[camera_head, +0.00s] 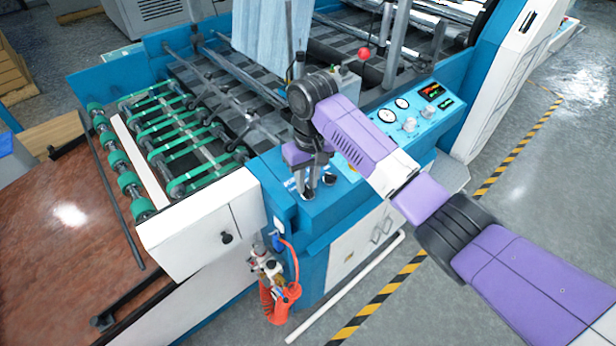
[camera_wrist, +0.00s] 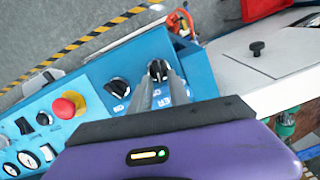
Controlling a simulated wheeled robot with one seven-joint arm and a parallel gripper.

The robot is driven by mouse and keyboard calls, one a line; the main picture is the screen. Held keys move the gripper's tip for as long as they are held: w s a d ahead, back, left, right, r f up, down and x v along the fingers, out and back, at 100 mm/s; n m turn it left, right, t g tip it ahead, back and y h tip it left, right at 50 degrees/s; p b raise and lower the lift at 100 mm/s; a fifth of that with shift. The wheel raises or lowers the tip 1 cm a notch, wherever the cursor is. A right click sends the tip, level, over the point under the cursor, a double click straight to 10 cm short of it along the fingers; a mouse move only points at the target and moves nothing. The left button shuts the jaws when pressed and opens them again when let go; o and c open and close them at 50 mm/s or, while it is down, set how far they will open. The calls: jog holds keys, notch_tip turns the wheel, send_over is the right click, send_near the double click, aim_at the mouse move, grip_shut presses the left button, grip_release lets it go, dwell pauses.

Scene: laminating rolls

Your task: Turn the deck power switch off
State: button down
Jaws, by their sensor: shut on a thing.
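The blue control panel (camera_head: 325,207) has two black rotary knobs near its left end. In the wrist view, the end knob (camera_wrist: 158,68) is between my gripper's (camera_wrist: 160,80) fingertips, which are shut on it. White lettering ending in "ER" shows beside the fingers; the rest is hidden. The knob's pointing direction is hard to tell. The second black knob (camera_wrist: 118,87) stands just left of it, apart from the fingers. In the head view, my gripper (camera_head: 309,187) reaches down to the panel end, and the second knob (camera_head: 329,179) shows to its right.
A red mushroom button (camera_wrist: 69,105) on a yellow base sits further along the panel, with dials (camera_wrist: 28,159) beyond. A white cover (camera_head: 205,225) with a black knob borders the panel. An orange coiled hose (camera_head: 280,298) hangs below. Floor beyond the striped line is clear.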

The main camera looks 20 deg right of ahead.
jog(key=n, duration=0.1)
jog(key=n+p, duration=0.1)
jog(key=n, duration=0.1)
jog(key=n+h+p, duration=0.1)
jog(key=n, duration=0.1)
jog(key=shift+s+a+r, duration=0.15)
jog(key=shift+a, duration=0.25)
jog(key=shift+s+a+n+t+p, duration=0.15)
jog(key=shift+n+p, duration=0.2)
jog(key=shift+n, duration=0.4)
jog(key=shift+w+n+t+p, duration=0.15)
jog(key=shift+n+p, duration=0.2)
jog(key=shift+n, duration=0.4)
jog(key=shift+s, duration=0.15)
jog(key=shift+h, duration=0.3)
jog(key=c, duration=1.5)
grip_release()
jog(key=shift+s+a+r+b, duration=0.15)
jog(key=shift+r+b, duration=0.2)
jog(key=shift+r, duration=1.55)
jog(key=shift+s+a+r+b, duration=0.15)
jog(key=shift+r+b, duration=0.15)
jog(key=shift+r, duration=1.55)
